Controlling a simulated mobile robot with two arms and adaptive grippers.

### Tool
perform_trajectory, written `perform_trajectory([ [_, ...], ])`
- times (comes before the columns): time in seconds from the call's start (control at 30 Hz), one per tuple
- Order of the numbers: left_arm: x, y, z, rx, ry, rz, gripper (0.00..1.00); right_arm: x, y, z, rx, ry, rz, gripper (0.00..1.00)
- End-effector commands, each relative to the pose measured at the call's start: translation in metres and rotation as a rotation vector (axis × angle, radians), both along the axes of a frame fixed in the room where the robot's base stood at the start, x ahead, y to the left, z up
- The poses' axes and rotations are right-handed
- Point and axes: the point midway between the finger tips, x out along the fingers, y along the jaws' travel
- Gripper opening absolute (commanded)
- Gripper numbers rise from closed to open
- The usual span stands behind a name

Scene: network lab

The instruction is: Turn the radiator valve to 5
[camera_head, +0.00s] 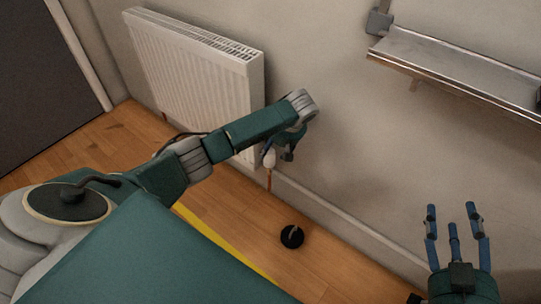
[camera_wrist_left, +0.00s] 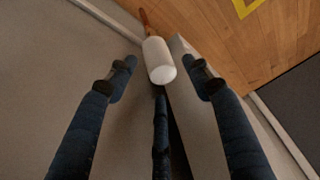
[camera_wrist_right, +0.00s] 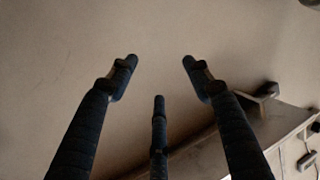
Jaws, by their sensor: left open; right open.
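The white radiator (camera_head: 190,75) is mounted on the wall at the left of the head view. Its white valve head (camera_head: 269,158) shows at the lower right corner, above a copper-coloured pipe. In the left wrist view the valve head (camera_wrist_left: 158,60) lies between the spread fingertips of my left gripper (camera_wrist_left: 160,75), apart from them. I cannot read any numbers on it. My left gripper (camera_head: 288,148) is open beside the valve, partly hidden by its arm. My right gripper (camera_head: 455,218) is open and empty at the lower right, far from the valve.
A metal shelf (camera_head: 455,70) juts from the wall at the upper right; it also shows in the right wrist view (camera_wrist_right: 265,130). A round black object (camera_head: 292,236) sits on the wooden floor (camera_head: 225,205). Yellow tape (camera_head: 225,238) crosses the floor. A dark panel (camera_head: 40,80) stands far left.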

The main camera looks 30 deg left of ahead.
Motion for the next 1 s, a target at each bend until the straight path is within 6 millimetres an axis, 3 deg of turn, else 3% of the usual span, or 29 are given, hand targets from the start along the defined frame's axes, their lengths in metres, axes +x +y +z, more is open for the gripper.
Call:
perform_trajectory([
  [0.3,0.003,0.01,-0.028,0.0,0.001,0.0,0.51,0.005,0.01,0.066,0.075,-0.289,0.019,0.5],
  [0.5,0.004,0.015,-0.038,0.0,0.0,-0.001,0.51,-0.001,0.012,0.097,0.109,-0.42,0.026,0.5],
  [0.7,0.005,0.016,-0.042,0.0,0.0,-0.001,0.51,-0.005,0.013,0.11,0.124,-0.476,0.029,0.5],
  [0.97,0.005,0.017,-0.042,0.0,0.0,-0.001,0.51,-0.005,0.013,0.111,0.125,-0.481,0.029,0.5],
  [1.0,0.005,0.017,-0.042,0.0,0.0,-0.001,0.45,-0.005,0.013,0.111,0.125,-0.48,0.029,0.5],
])
